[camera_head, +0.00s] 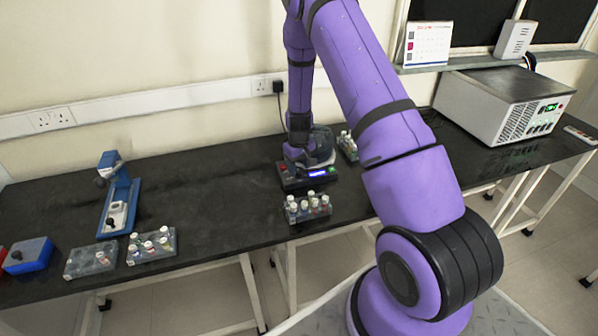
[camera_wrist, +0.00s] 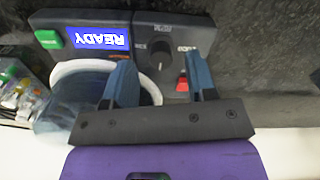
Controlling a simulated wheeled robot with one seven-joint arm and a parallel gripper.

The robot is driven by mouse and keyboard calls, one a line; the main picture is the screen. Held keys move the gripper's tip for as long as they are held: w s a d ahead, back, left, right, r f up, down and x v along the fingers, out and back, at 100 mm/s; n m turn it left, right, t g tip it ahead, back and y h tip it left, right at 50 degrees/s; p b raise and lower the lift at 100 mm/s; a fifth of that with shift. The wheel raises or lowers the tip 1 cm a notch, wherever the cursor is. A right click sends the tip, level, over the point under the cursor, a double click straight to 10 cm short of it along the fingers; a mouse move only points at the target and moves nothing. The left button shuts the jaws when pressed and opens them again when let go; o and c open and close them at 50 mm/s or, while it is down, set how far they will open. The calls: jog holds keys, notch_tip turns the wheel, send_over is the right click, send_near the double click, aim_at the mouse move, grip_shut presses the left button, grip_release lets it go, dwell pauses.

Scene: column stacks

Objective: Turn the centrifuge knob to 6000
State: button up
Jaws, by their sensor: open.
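The centrifuge (camera_head: 290,183) stands on the black bench in the head view, with a lit blue display. In the wrist view its front panel (camera_wrist: 90,20) is upside down; the display (camera_wrist: 97,40) reads READY, with a green button (camera_wrist: 47,39) at its left. The dark knob (camera_wrist: 161,56) is on the panel right of the display, with small markings too blurred to read. A red button (camera_wrist: 182,84) is beside it. My gripper (camera_wrist: 161,68) is open, its blue fingers on either side of the knob in the picture. I cannot tell if they touch it.
A tube rack (camera_head: 307,208) stands in front of the centrifuge, and another (camera_head: 348,147) behind its right side. The clear centrifuge lid (camera_wrist: 60,110) is close to my left finger.

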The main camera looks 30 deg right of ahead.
aim_at(299, 174)
jog(key=shift+f, duration=1.3)
jog(key=shift+c, duration=0.3)
jog(key=c, duration=0.9)
